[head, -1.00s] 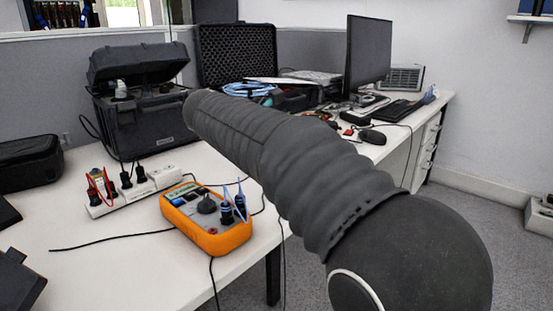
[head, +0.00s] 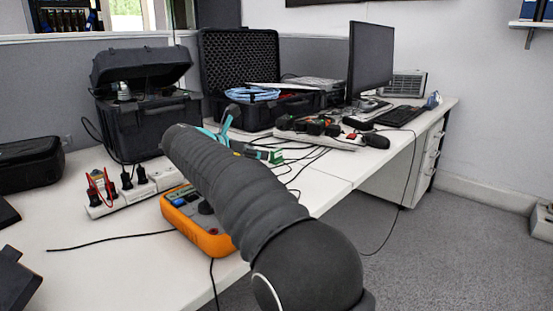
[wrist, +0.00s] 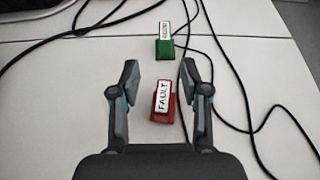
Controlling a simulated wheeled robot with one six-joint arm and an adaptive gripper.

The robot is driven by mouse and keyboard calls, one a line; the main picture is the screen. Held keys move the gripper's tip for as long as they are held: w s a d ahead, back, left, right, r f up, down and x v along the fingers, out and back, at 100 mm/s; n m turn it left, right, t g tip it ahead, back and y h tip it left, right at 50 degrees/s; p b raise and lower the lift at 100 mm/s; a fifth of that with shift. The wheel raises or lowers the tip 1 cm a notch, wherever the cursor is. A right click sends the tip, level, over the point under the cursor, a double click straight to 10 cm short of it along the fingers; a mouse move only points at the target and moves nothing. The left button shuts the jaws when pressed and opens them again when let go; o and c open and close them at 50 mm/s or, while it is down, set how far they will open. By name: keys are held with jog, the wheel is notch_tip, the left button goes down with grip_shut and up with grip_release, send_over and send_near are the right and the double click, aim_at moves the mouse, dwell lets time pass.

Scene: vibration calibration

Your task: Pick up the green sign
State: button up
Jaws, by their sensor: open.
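The green sign (wrist: 164,47), a small green block with a white lettered label, lies on the white table in the wrist view, beyond my fingertips. My gripper (wrist: 159,78) is open and empty, its fingers spread to either side. A red sign (wrist: 162,104) with a white label reading "FAULT" sits between the fingers, nearer to the palm than the green sign; I cannot tell its height gap to them. In the head view my dark arm crosses the table and hides much of the area around the gripper.
Black cables (wrist: 240,85) run right of the signs and across the far left. An orange meter (head: 205,240) and a white power strip (head: 135,192) stand left of my arm. An open black case (head: 240,85) and a monitor (head: 370,60) are at the back.

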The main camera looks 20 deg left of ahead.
aim_at(272, 153)
jog(key=shift+d+b+x, duration=0.2)
jog(key=shift+b+x, duration=0.05)
jog(key=shift+x, duration=1.15)
jog(key=shift+d+b+x, duration=0.2)
jog(key=shift+b+x, duration=0.05)
jog(key=shift+x, duration=1.1)
jog(key=shift+s+r, duration=0.1)
jog(key=shift+r, duration=0.15)
grip_shut()
